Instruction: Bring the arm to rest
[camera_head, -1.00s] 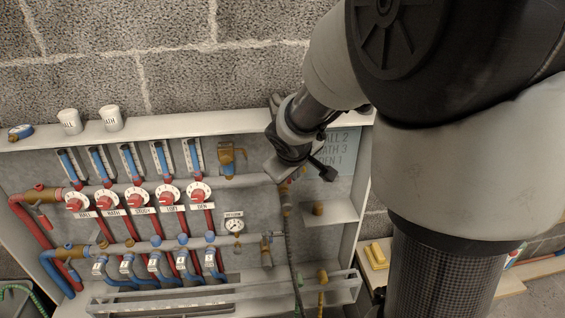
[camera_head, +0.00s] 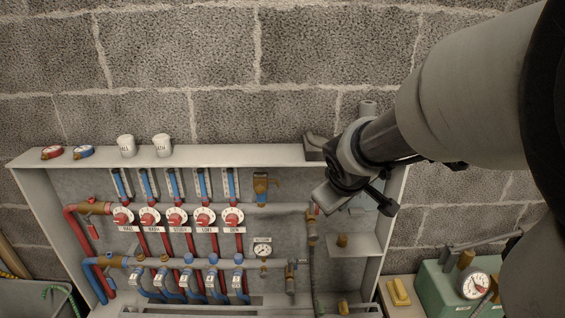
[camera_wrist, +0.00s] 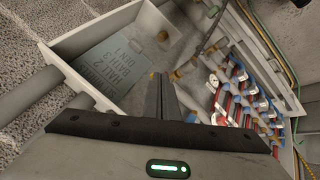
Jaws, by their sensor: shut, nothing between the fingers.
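My gripper (camera_wrist: 162,98) shows in the wrist view with its fingers together and nothing between them. In the head view my arm comes in from the right and its wrist end hangs in front of the upper right part of the manifold cabinet (camera_head: 30,188). The fingertips are hard to make out there. The arm hides part of the grey plate with raised lettering, which shows clearly in the wrist view (camera_wrist: 115,62). I cannot tell whether the arm touches the cabinet.
Several red-handled valves (camera_head: 177,217) line the pipes inside. A green pump box (camera_head: 440,285) and a yellow block (camera_head: 398,291) are at lower right. Bare block wall rises above.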

